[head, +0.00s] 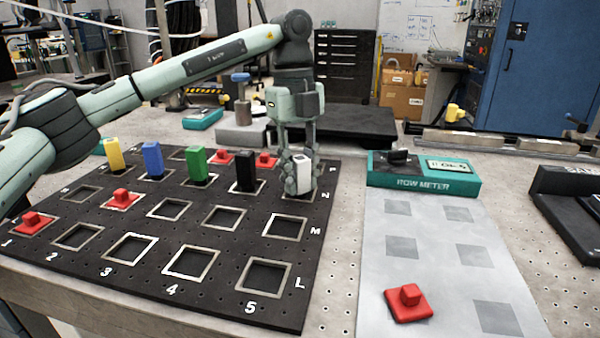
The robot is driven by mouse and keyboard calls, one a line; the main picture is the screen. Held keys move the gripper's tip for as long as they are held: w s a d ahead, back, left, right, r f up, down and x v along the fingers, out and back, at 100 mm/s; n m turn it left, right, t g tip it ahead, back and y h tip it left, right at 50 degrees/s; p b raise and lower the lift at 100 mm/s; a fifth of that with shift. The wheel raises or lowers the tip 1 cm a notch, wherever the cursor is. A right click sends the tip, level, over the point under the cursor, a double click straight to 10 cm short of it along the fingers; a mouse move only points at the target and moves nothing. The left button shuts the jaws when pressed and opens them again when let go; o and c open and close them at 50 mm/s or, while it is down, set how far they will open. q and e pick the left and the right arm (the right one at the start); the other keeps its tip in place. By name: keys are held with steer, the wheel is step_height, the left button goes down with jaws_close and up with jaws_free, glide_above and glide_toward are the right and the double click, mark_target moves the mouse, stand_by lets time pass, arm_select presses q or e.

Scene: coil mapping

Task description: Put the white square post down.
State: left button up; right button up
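The white square post (302,170) is upright between the fingers of my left gripper (300,178), which appears shut on it. The fingers hide much of the post's sides. It is over the square socket (297,198) in row N, column 5 of the black board (215,295). I cannot tell whether its lower end touches the socket. To its left stand a black post (245,170), a green post (196,164), a blue post (153,159) and a yellow post (115,154), all upright. My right gripper is not in view.
Red knobbed pieces sit on the board, such as one in front (33,223) and one further back (122,199). Another red piece (409,303) lies on the grey sheet (440,275). A teal row meter (425,184) stands right of the board. Several nearer sockets are empty.

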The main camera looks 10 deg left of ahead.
arm_select(q)
steer(key=o, duration=0.3)
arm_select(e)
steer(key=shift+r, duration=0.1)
arm_select(q)
steer(key=shift+r, duration=0.1)
steer(key=r, duration=0.7)
steer(key=w+a+r+p, duration=0.1)
steer(key=r, duration=0.3)
steer(key=shift+r, duration=0.55)
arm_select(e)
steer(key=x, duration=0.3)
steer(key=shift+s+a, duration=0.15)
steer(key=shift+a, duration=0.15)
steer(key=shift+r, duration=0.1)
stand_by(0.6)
